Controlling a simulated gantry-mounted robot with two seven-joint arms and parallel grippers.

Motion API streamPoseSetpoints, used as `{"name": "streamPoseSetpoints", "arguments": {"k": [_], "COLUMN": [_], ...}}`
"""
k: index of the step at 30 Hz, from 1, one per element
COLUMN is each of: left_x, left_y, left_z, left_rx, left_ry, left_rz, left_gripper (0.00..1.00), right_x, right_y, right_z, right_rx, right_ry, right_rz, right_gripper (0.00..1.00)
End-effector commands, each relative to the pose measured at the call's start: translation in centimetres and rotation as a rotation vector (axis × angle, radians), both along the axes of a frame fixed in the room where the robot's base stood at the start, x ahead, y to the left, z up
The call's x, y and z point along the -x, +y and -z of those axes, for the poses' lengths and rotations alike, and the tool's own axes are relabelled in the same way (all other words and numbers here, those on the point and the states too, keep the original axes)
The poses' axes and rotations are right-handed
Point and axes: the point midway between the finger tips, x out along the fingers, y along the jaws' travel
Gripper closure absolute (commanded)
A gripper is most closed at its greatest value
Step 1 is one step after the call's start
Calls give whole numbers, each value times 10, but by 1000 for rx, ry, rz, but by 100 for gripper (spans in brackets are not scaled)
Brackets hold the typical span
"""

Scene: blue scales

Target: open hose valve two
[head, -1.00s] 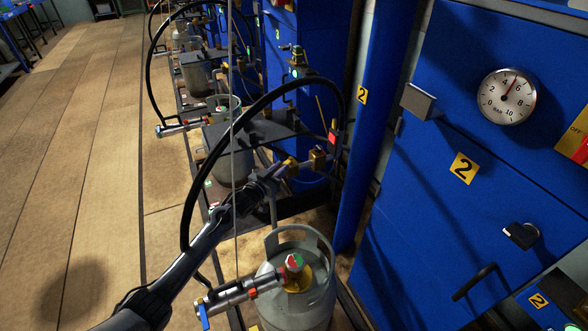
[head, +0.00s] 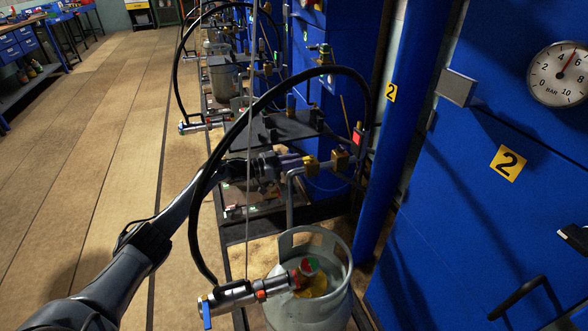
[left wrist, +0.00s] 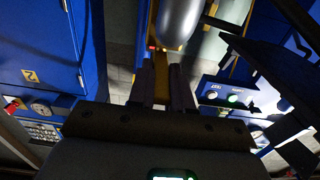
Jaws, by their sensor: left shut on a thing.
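My left gripper (head: 272,166) reaches in from the lower left in the head view. It is shut on a small yellow valve handle (head: 291,163), mostly hidden by the fingers. The handle sits beside brass fittings (head: 340,160) near the blue post marked 2. In the left wrist view, the dark fingers (left wrist: 162,82) are close together with a yellow strip (left wrist: 160,68) between them. How far the handle is turned cannot be told. A black hose (head: 262,108) arches over the gripper. My right gripper is not in view.
A blue cabinet (head: 450,210) with a pressure gauge (head: 560,73) is at the right. The floor (head: 90,140) at the left is clear.

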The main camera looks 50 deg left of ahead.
Motion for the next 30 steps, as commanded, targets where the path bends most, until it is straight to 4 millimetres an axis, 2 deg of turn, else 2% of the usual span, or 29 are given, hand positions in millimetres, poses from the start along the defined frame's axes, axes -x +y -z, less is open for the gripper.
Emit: {"name": "streamPoseSetpoints", "arguments": {"k": [1, 13, 14, 18, 19, 30], "left_x": [-1, -1, -1, -1, -1, 2], "left_y": [0, 0, 0, 0, 0, 2], "left_z": [-6, -9, -9, -7, -7, -3], "left_rx": [0, 0, 0, 0, -1, 0], "left_ry": [-15, -18, -18, -15, -14, -5], "left_rz": [7, 15, 15, 13, 13, 11], "left_gripper": [100, 100, 80, 58, 55, 55], "right_x": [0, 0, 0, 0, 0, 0], "right_y": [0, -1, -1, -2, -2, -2], "right_z": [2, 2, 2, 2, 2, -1], "right_rx": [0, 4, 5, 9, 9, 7], "right_ry": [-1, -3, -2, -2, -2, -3], "right_rz": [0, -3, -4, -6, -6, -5], "right_gripper": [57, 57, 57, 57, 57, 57]}}
